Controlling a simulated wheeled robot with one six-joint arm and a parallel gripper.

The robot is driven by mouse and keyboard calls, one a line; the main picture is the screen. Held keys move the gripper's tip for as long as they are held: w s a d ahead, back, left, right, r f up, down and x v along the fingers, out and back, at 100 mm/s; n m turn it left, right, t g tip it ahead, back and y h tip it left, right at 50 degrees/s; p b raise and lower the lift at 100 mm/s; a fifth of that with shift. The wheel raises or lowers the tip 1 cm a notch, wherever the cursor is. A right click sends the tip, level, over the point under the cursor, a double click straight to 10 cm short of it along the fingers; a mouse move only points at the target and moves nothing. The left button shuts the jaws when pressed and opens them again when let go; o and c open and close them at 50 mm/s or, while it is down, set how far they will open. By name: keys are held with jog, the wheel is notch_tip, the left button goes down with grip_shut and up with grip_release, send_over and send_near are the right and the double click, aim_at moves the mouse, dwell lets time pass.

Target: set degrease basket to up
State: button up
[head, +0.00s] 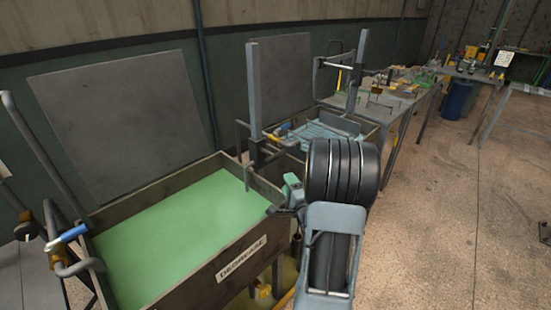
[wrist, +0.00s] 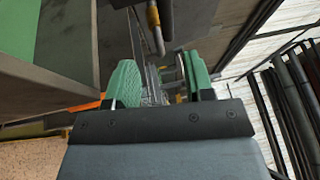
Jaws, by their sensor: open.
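The degrease tank, with a "DEGREASE" label (head: 241,259) on its front, stands at the left, full of green liquid (head: 165,235). No basket shows above the liquid; anything under the surface is hidden. A grey upright post (head: 253,90) rises at the tank's right end, with a bent dark bar (head: 240,140) beside it. My gripper (head: 291,190) is near the tank's right front corner, partly hidden by my arm. In the wrist view its green fingers (wrist: 160,85) are apart. A bent rod with a yellow part (wrist: 155,18) shows beyond them; I see no contact.
A second tank (head: 325,135) with a rack and its own post stands behind. A pipe with a blue-handled valve (head: 67,237) is at the tank's left end. Cluttered benches (head: 400,85) and a blue bin (head: 457,99) are farther back.

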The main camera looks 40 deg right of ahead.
aim_at(275, 156)
jog(key=shift+m, duration=0.4)
jog(key=p+x, duration=0.1)
jog(key=x, duration=0.7)
jog(key=p+x, duration=0.1)
jog(key=x, duration=0.4)
jog(key=shift+d+r+p, duration=0.2)
jog(key=shift+r+p, duration=0.15)
jog(key=shift+r, duration=0.05)
jog(key=shift+t, duration=0.3)
grip_shut()
jog(key=shift+d, duration=0.1)
